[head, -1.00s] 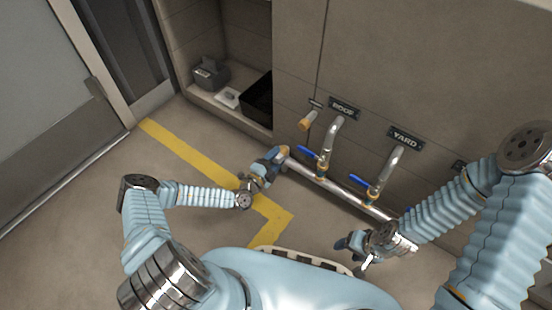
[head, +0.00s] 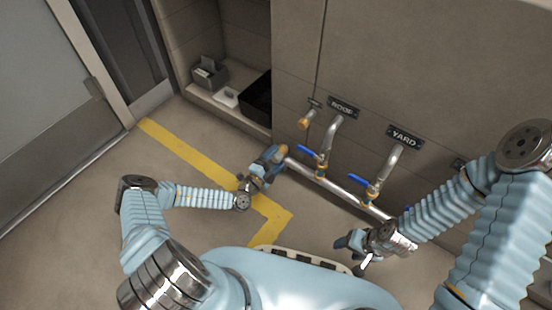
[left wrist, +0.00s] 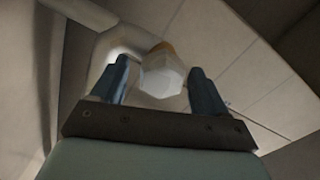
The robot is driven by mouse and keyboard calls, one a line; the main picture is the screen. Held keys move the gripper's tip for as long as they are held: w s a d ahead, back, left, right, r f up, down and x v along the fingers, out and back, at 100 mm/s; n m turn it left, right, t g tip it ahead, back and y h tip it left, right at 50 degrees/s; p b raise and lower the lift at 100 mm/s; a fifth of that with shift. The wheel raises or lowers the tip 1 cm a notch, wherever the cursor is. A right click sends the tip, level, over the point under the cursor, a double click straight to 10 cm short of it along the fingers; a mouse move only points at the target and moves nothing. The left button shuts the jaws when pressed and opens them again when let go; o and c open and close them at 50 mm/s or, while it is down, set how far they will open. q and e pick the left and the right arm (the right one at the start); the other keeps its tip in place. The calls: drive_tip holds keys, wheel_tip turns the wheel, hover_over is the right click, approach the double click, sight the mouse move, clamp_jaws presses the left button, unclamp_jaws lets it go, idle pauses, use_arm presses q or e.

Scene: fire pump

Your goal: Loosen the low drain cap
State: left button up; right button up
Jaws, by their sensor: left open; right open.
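The low drain cap, brass-orange in the head view (head: 283,150), sits at the left end of the low silver pipe (head: 340,190). In the left wrist view a pale six-sided cap end (left wrist: 162,80) with an orange edge shows between the fingers. My left gripper (head: 276,153) is open, with its blue fingers on either side of the cap. The wrist view shows gaps at both sides, though exact depth is hard to tell. My right gripper (head: 350,247) is open and empty, low and to the right, apart from the pipe.
Two upright pipes with blue lever valves (head: 312,153) (head: 362,182) rise under the ROOF and YARD signs (head: 404,138). Another brass-orange outlet (head: 304,122) sticks out of the wall above the cap. A niche with a black bin (head: 257,97) lies behind. The floor at left is clear.

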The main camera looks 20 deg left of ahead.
use_arm(q)
drive_tip(key=p+v, duration=0.1)
drive_tip(key=v, duration=1.2)
drive_tip(key=shift+s, duration=0.2)
use_arm(e)
drive_tip(key=shift+r, duration=0.85)
